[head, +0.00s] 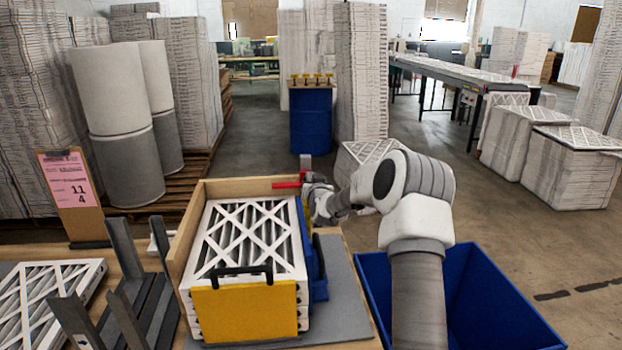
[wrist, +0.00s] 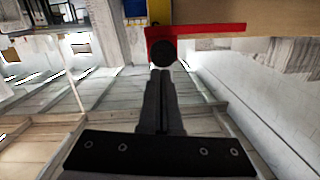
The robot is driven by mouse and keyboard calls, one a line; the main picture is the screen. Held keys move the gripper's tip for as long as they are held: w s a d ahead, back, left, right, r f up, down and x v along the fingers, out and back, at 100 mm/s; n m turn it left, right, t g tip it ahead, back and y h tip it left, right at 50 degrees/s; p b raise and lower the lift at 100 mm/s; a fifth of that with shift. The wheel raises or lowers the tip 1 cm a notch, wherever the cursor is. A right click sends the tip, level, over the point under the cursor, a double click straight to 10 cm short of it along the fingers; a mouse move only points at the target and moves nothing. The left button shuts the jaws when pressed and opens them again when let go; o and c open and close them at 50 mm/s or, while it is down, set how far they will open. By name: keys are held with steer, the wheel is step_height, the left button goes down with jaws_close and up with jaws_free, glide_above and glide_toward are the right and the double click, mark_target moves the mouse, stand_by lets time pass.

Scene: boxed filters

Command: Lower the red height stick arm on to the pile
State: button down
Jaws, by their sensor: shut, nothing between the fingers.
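The red height stick arm (head: 287,185) stands out level to the left above the far end of the pile in the head view. In the wrist view the red arm (wrist: 215,30) runs to the right from a red block with a round black knob (wrist: 163,53). The pile of white filters (head: 250,235) sits in a wooden box (head: 190,225) behind a yellow plate (head: 245,310). My gripper (head: 312,182) is beside the arm's right end. Its fingers (wrist: 160,75) are shut and empty, with their tips just below the knob; I cannot tell whether they touch it.
A blue bin (head: 510,300) stands right of the bench. A dark rack (head: 135,285), a loose filter (head: 50,285) and a pink-labelled card (head: 72,195) are on the left. Filter stacks (head: 360,80) and a blue drum (head: 311,120) stand behind.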

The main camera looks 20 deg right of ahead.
step_height(320, 180, down, 4)
steer(key=b, duration=0.3)
steer(key=shift+r, duration=0.25)
steer(key=s+a+r+b, duration=0.1)
steer(key=s+r, duration=0.3)
steer(key=s, duration=0.6)
steer(key=shift+s+a+r, duration=0.25)
steer(key=shift+a+r, duration=0.05)
steer(key=shift+a, duration=0.2)
